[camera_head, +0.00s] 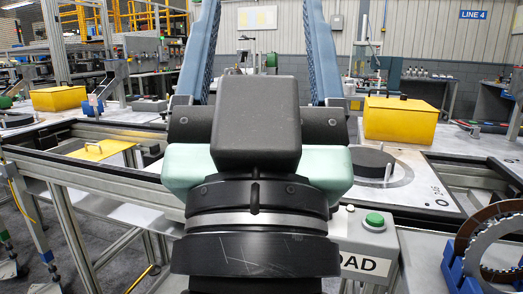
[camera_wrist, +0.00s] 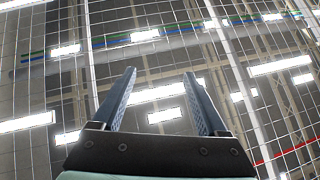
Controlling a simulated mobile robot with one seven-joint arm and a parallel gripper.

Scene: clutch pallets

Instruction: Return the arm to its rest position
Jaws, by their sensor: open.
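My gripper (camera_head: 263,50) is raised in front of the head camera, with its two long blue fingers pointing up and spread apart. In the wrist view my gripper (camera_wrist: 160,85) shows the same two fingers apart with nothing between them. Behind them that view shows only the ceiling with its lights. My dark wrist and pale green hand part fill the middle of the head view and hide the bench behind them.
A yellow box (camera_head: 400,119) and a dark round disc (camera_head: 375,163) stand on the bench at right. Another yellow box (camera_head: 58,98) is at left. A control box with a green button (camera_head: 375,219) is near right, beside rings in a blue rack (camera_head: 455,265).

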